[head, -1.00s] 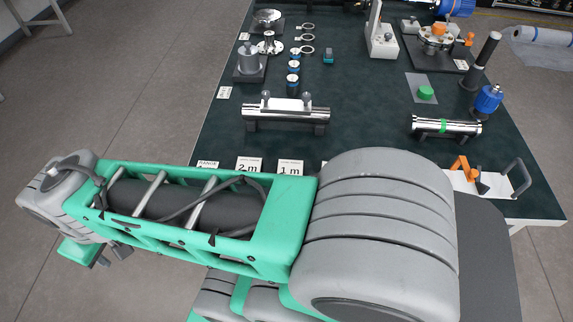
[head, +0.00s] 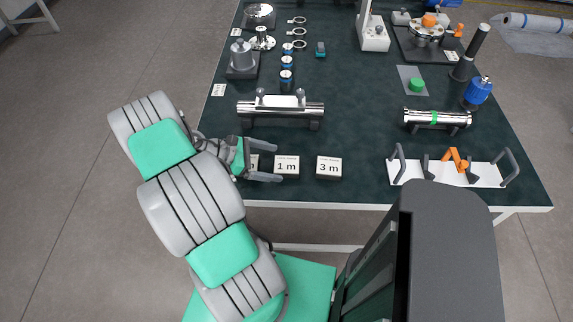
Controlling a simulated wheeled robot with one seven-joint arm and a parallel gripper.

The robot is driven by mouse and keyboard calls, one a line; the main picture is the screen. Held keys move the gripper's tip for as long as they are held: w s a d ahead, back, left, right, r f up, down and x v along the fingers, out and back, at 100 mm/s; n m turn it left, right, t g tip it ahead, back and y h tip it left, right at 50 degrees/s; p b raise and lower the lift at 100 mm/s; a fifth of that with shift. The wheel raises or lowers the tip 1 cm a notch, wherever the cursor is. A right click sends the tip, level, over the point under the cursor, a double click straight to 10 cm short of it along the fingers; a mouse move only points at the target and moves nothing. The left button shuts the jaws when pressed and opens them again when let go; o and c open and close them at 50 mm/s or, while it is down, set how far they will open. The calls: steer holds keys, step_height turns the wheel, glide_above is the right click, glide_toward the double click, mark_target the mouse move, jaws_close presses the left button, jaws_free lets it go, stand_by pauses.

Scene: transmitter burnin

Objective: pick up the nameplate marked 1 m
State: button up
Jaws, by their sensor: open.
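The nameplate marked 1 m (head: 287,167) is a small white-faced block with a dark body, near the front edge of the dark green table. My gripper (head: 279,162) comes in from the left and is open and empty. Its two fingers point right, and their tips show around the left end of the 1 m nameplate. I cannot tell whether the fingers are level with the plate or above it. Another plate (head: 253,160) is partly hidden between the fingers, and its marking cannot be read.
The 3 m nameplate (head: 328,168) stands just right of the 1 m one. A silver cylinder on a stand (head: 281,109) lies behind. A white tray with handles (head: 447,175) is at the right. The table between the cylinder and the plates is clear.

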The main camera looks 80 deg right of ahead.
mark_target(287, 164)
steer(key=x, duration=0.4)
steer(key=shift+s+d+f+p, duration=0.1)
steer(key=shift+d+p, duration=0.05)
steer(key=shift+p, duration=0.15)
steer(key=shift+c, duration=0.3)
steer(key=c, duration=1.7)
